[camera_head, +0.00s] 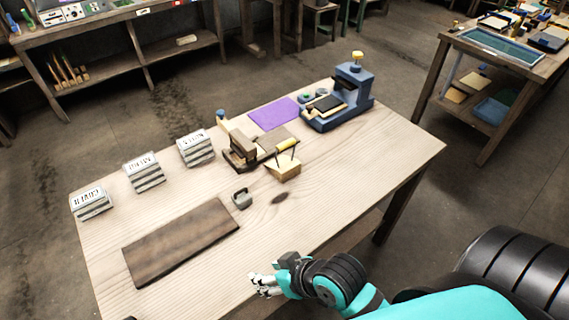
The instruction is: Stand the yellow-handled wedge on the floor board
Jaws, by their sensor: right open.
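The yellow-handled wedge (283,168) is a pale wooden block with a yellow bar handle on dark uprights. It stands on the table, right of the middle. A flat dark brown board (180,241), which looks like the floor board, lies at the table's front left with nothing on it. My right gripper (258,286) is open and empty at the table's near edge, well short of the wedge and right of the board. My left gripper is not in view.
A small grey block with a handle (241,199) lies between board and wedge. A brown wooden device (240,150) stands close behind the wedge. A blue press (345,100), a purple sheet (273,114) and lettered stacks (144,171) stand farther back. The wooden table (330,185) is clear at right.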

